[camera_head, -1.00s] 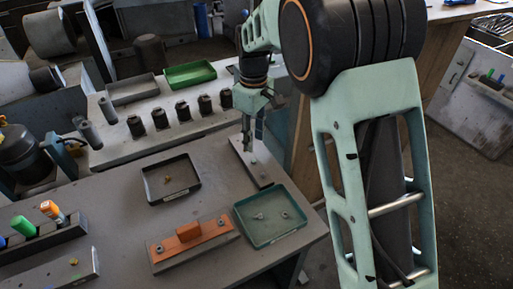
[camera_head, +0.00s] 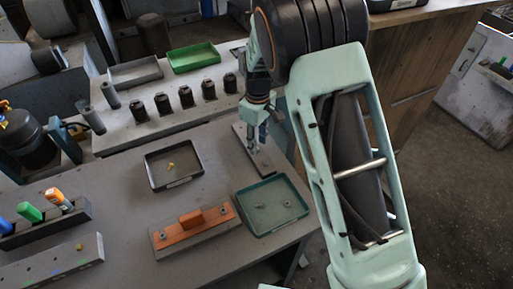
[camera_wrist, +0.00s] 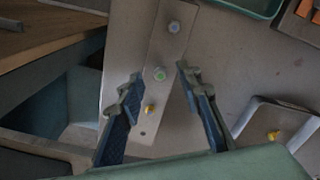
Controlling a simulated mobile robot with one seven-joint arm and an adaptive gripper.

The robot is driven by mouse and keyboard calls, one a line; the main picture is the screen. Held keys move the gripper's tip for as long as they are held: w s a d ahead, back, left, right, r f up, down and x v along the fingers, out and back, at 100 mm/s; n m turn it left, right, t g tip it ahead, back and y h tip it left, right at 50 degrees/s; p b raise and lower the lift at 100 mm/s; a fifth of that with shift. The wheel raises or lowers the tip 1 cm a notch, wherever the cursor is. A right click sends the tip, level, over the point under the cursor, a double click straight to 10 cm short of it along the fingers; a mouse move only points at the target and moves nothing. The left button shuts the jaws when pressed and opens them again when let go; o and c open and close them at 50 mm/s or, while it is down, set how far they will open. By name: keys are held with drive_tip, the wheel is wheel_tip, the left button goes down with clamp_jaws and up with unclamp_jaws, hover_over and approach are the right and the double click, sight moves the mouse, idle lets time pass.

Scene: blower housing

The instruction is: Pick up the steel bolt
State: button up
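A black tray (camera_head: 152,181) holds a small brass piece (camera_head: 171,166). Several black cylinders (camera_head: 186,96) stand on the raised shelf behind.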

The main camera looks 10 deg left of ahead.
drive_tip(key=shift+f, duration=0.6)
clamp_jaws()
drive_tip(key=shift+r, duration=0.15)
drive_tip(key=shift+r, duration=0.25)
wheel_tip(320, 180, up, 2)
drive_tip(key=shift+r, duration=0.2)
drive_tip(key=s+d+r+b, duration=0.1)
drive_tip(key=s+r+b, duration=0.2)
drive_tip(key=s+r, duration=0.7)
drive_tip(key=s, duration=0.4)
drive_tip(key=shift+d, duration=0.35)
